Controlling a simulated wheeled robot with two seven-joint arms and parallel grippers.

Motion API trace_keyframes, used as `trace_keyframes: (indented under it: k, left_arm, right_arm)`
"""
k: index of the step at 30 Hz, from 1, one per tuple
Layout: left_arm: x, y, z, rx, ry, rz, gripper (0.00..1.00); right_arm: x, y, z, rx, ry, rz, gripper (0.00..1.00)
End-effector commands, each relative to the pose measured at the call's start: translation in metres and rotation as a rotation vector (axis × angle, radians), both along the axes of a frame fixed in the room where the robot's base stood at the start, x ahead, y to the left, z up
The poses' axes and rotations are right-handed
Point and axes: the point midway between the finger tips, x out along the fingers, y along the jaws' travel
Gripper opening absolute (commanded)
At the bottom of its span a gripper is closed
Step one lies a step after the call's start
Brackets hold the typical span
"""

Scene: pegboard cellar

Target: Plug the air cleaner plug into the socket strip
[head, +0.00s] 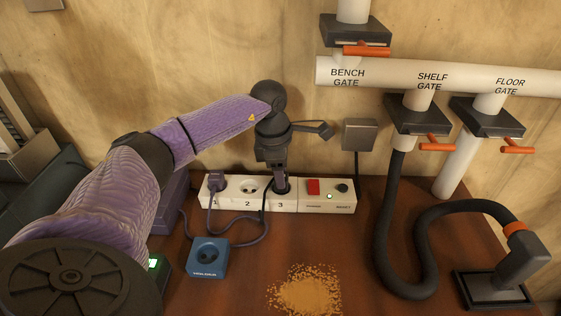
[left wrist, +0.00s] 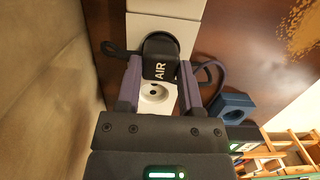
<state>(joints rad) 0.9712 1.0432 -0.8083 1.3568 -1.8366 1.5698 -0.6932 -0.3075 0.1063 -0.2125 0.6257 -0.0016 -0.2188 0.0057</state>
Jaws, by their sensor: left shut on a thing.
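The white socket strip (head: 232,199) lies on the bench against the wall, its sockets numbered 1 to 3. It also shows in the left wrist view (left wrist: 165,8). My left gripper (head: 281,186) points down over socket 3, its purple fingers shut on the black air cleaner plug, labelled AIR (left wrist: 160,60). The plug is at socket 3, mostly hidden by the gripper in the head view; I cannot tell how deep it sits. Socket 2 (head: 248,187) is empty. My right gripper is not in view.
The strip's right end has a red switch (head: 313,187) and reset button (head: 343,187). A blue socket box (head: 207,258) stands in front, a sawdust pile (head: 306,291) right of it. A black hose (head: 384,225) and gated white pipes (head: 440,77) are at right.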

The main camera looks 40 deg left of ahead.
Motion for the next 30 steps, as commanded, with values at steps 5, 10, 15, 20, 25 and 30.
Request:
trace_keyframes:
  k: [5, 10, 15, 20, 25, 30]
  left_arm:
    - [-0.0001, 0.0, -0.0004, 0.0, 0.0, 0.0, 0.0]
    - [-0.0001, 0.0, -0.0003, 0.0, 0.001, 0.0, 0.0]
    - [-0.0001, 0.0, 0.0009, 0.001, 0.001, 0.0, 0.0]
    - [-0.0001, 0.0001, 0.002, 0.0, 0.0, 0.0, 0.0]
    - [0.0001, 0.0002, 0.0019, 0.0, -0.001, 0.0, 0.0]
    - [0.0001, 0.0002, 0.0019, 0.0, -0.001, 0.0, 0.77]
  right_arm:
    - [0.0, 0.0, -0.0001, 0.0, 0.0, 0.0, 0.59]
    - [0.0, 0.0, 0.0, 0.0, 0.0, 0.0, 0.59]
    - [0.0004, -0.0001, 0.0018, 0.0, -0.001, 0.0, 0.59]
    - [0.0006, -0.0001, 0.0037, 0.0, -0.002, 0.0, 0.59]
    - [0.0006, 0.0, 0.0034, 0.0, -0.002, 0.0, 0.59]
    - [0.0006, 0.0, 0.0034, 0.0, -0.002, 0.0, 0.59]
